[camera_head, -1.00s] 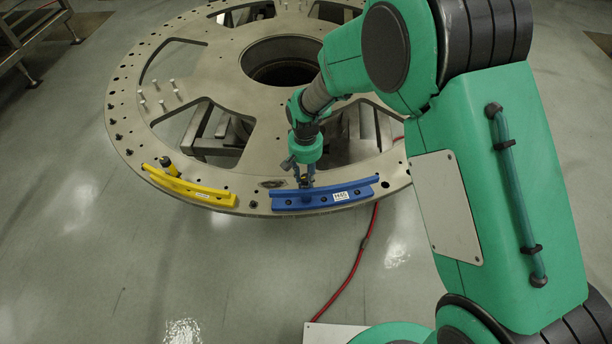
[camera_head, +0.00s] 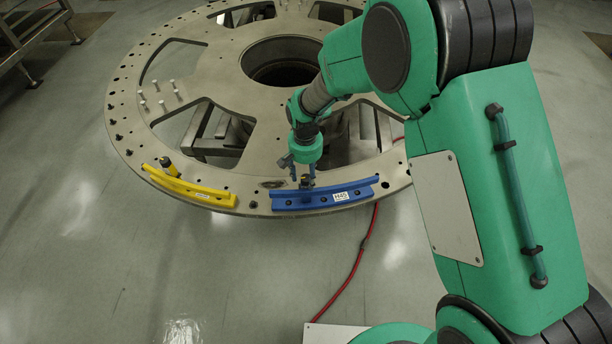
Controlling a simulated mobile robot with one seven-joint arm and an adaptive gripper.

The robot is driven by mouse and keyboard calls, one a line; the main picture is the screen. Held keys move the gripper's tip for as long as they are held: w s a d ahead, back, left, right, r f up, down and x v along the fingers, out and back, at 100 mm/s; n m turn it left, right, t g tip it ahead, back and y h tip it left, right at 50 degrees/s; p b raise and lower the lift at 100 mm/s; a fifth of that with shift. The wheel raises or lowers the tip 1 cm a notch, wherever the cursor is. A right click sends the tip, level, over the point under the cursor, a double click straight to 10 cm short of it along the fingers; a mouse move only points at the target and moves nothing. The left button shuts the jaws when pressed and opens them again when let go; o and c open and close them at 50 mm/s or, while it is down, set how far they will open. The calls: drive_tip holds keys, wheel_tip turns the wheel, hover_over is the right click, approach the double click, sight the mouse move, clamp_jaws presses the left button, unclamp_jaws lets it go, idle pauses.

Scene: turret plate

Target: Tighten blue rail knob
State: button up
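The blue rail (camera_head: 285,201) lies along the near rim of the round metal plate and carries a white label marked H45. Its knob (camera_head: 306,182) is a small dark piece at the rail's back edge, partly hidden by my gripper. My gripper (camera_head: 302,178) points down right over the knob. Its fingers look spread, one on the left and one on the right of the knob. Whether a finger touches the knob is too small to tell.
A yellow rail (camera_head: 205,195) with a dark knob (camera_head: 167,164) lies to the left on the turret plate (camera_head: 240,186). Several upright pins (camera_head: 160,95) stand at the plate's left. A red cable (camera_head: 352,268) runs down to the floor.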

sight(306, 178)
drive_tip(key=shift+r, duration=0.1)
wheel_tip(306, 178, up, 12)
idle(0.8)
idle(0.5)
drive_tip(key=s+d+r+t+b, duration=0.2)
drive_tip(key=s+d+r, duration=0.4)
drive_tip(key=d+r, duration=0.15)
drive_tip(key=s+d+r+t+b, duration=0.1)
drive_tip(key=s+d+r+b, duration=0.2)
drive_tip(key=s+d+r, duration=0.35)
drive_tip(key=s+d+r+t+b, duration=0.1)
drive_tip(key=s+d+b, duration=0.3)
drive_tip(key=s+d, duration=0.7)
drive_tip(key=s+t, duration=0.1)
drive_tip(key=s, duration=0.3)
drive_tip(key=shift+s+d+r+t, duration=0.25)
drive_tip(key=shift+d+t, duration=0.05)
drive_tip(key=shift+d, duration=0.1)
